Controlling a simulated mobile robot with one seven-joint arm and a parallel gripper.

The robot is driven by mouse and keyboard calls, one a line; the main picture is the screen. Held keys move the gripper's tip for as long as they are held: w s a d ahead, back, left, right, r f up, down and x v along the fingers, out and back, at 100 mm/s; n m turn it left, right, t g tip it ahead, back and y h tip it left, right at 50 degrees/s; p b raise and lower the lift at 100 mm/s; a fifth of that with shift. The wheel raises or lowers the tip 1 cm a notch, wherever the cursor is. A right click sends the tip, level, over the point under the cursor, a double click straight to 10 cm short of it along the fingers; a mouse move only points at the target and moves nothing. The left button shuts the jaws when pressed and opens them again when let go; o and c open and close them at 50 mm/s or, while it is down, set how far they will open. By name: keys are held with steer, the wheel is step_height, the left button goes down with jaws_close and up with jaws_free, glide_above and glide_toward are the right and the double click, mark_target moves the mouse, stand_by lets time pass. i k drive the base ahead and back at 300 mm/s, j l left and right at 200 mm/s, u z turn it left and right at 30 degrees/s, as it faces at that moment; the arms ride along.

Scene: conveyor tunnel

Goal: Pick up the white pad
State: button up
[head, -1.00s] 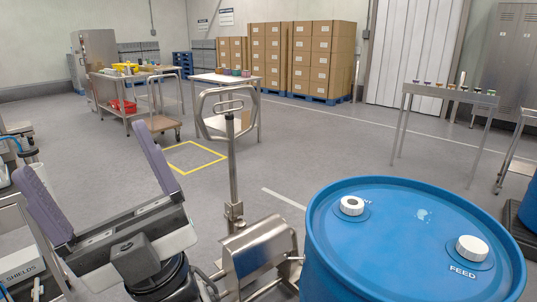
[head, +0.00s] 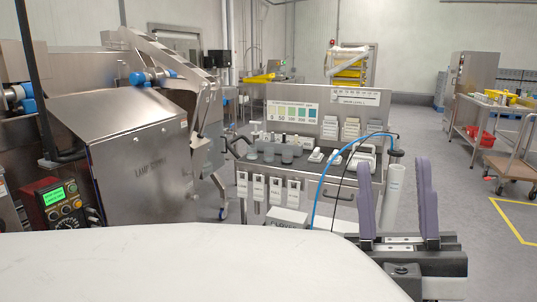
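I cannot tell for certain which thing is the white pad. Several small white items lie on the top of a grey steel cart, including a pale block (head: 316,156) and a larger white piece with a handle-like shape (head: 363,161). They are small in the head view. My gripper (head: 394,172) is at the lower right, its two purple fingers upright and apart. It appears open, with nothing seen held between them. It is nearer to me than the cart and overlaps its right side in the picture.
The cart (head: 345,196) also carries grey cups (head: 268,153) and hanging white packs (head: 276,189). A white tube (head: 394,192) with a blue hose stands behind my gripper. A steel machine (head: 140,165) blocks the left. Floor is clear at right, near a trolley (head: 515,168).

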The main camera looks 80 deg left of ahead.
mark_target(317, 157)
steer(key=u, duration=2.1)
steer(key=z, duration=2.4)
steer(key=u, duration=2.4)
